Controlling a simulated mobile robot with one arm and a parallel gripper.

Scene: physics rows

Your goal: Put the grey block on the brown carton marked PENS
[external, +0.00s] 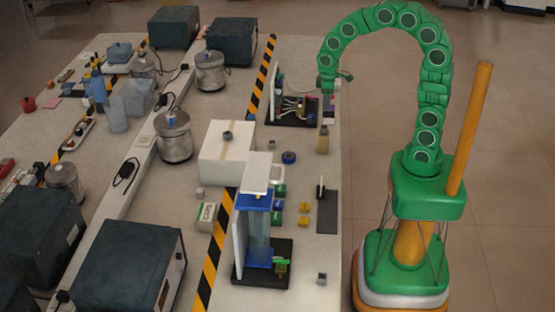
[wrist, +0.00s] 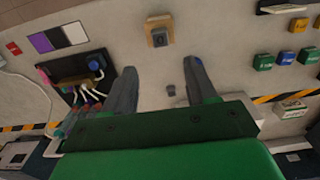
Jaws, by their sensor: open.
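My gripper (wrist: 160,68) is open and empty, its two grey fingers pointing down over the table; in the external view my gripper (external: 328,88) hangs at the table's right side. A small grey block (wrist: 171,90) lies on the table between the fingers in the wrist view, apart from both. Other small grey blocks sit beside the white box (external: 201,193) and at the near right edge (external: 322,278); I cannot tell which is the task's block. A tan piece (wrist: 158,20) with a grey top stands beyond the fingertips. I can read no PENS marking and cannot identify the brown carton.
A panel with cables (wrist: 80,82) is left of the fingers. Green, blue and yellow blocks (wrist: 286,57) are to the right. A large white box (external: 222,165), a blue stand (external: 259,235) and a carton with a green label (external: 207,215) occupy the table's middle and near part.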

